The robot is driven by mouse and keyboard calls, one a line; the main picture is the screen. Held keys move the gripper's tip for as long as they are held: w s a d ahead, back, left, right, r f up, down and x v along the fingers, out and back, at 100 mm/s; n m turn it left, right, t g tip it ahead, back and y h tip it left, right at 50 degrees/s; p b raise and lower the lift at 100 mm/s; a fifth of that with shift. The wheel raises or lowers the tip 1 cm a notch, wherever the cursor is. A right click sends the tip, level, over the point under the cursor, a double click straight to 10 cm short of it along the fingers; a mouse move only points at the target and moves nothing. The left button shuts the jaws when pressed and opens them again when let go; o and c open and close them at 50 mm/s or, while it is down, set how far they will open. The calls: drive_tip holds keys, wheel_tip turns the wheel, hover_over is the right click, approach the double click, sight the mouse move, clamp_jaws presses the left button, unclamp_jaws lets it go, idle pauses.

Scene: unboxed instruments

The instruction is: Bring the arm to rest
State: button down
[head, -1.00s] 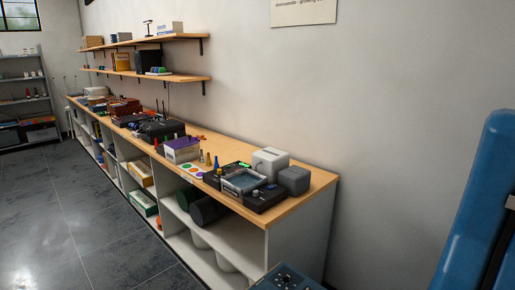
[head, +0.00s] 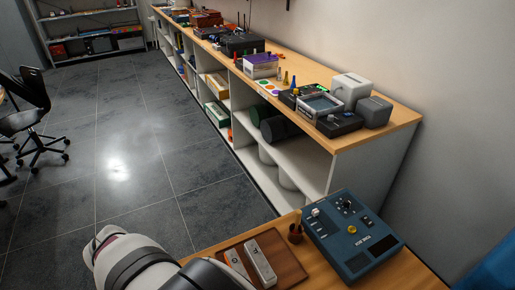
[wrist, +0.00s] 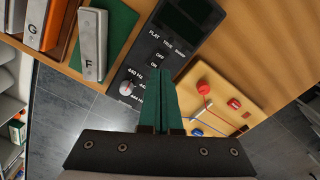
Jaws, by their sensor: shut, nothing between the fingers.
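My gripper (wrist: 160,80) shows in the wrist view with its two dark green fingers shut together and nothing between them. It is above the wooden bench top, and the fingertips overlap the view of a black tuner box (wrist: 138,75) marked "440 Hz". I cannot tell the height of the fingers above the box. In the head view, part of my white and black arm crosses the bottom edge, and the fingers are not seen there.
Chime bars marked G (wrist: 35,25) and F (wrist: 92,45) lie left of the tuner; a yellow board (wrist: 225,98) with red buttons lies right. In the head view, a blue box (head: 352,238) stands on the near bench, beside a small brown cup (head: 295,236). Open floor (head: 110,180) lies left.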

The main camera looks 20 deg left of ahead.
drive_tip(key=w+d+r+m, duration=0.4)
drive_tip(key=d, duration=0.3)
drive_tip(key=w+d+r+m, duration=0.3)
drive_tip(key=d, duration=0.5)
drive_tip(key=s+d+r+m, duration=0.1)
drive_tip(key=s+d+m, duration=0.2)
drive_tip(key=d, duration=0.3)
drive_tip(key=s+d+r+m+y, duration=0.1)
drive_tip(key=s+d+m, duration=0.2)
drive_tip(key=d+m, duration=0.3)
drive_tip(key=s+d+r+m, duration=0.1)
drive_tip(key=s+d+m, duration=0.2)
drive_tip(key=d, duration=0.4)
drive_tip(key=shift+s+r+m+y, duration=0.25)
drive_tip(key=shift+m+y, duration=0.15)
drive_tip(key=shift+m, duration=0.4)
